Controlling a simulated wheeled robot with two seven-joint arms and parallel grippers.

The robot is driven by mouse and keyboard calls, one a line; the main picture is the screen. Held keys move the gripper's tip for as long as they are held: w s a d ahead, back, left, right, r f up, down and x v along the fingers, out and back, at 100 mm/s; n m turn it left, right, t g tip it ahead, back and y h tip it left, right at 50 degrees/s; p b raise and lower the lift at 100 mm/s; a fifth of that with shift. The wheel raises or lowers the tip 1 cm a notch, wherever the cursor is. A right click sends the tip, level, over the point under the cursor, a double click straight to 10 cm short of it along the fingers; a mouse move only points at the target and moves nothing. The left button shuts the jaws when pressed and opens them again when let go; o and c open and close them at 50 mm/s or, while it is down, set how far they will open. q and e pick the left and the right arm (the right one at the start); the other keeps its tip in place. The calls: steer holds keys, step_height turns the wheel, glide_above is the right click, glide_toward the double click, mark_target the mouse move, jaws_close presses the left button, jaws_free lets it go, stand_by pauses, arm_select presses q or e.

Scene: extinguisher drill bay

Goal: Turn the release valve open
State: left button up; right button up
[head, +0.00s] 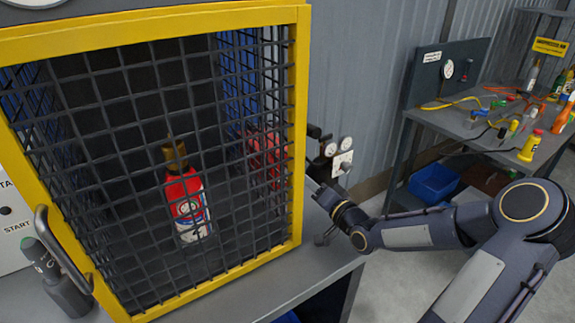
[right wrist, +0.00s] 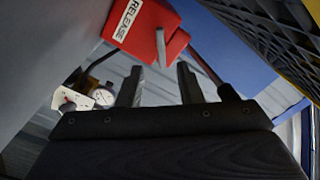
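The release valve shows in the right wrist view as a red block (right wrist: 140,24) labelled RELEASE, with a thin grey lever (right wrist: 160,46) sticking out of it. In the head view, a red shape (head: 264,156) shows through the mesh at the cage's right side; it looks like the same block, partly hidden. My right gripper (right wrist: 160,72) is open. Its two fingers stand either side of the lever's free end, and I cannot tell whether they touch it. In the head view the right gripper (head: 316,188) is beside the cage's right frame post, its tips hard to see. My left gripper is not in view.
A yellow-framed mesh cage (head: 297,120) stands on a grey bench, with a red extinguisher (head: 186,205) inside. Gauges (head: 346,143) sit just behind my right gripper. A dark green-topped cylinder (head: 68,292) stands front left. A cluttered table (head: 460,124) is at back right.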

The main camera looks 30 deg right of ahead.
steer(key=w, duration=0.7)
steer(key=shift+w+a, duration=0.25)
steer(key=shift+a, duration=0.05)
steer(key=shift+c, duration=0.4)
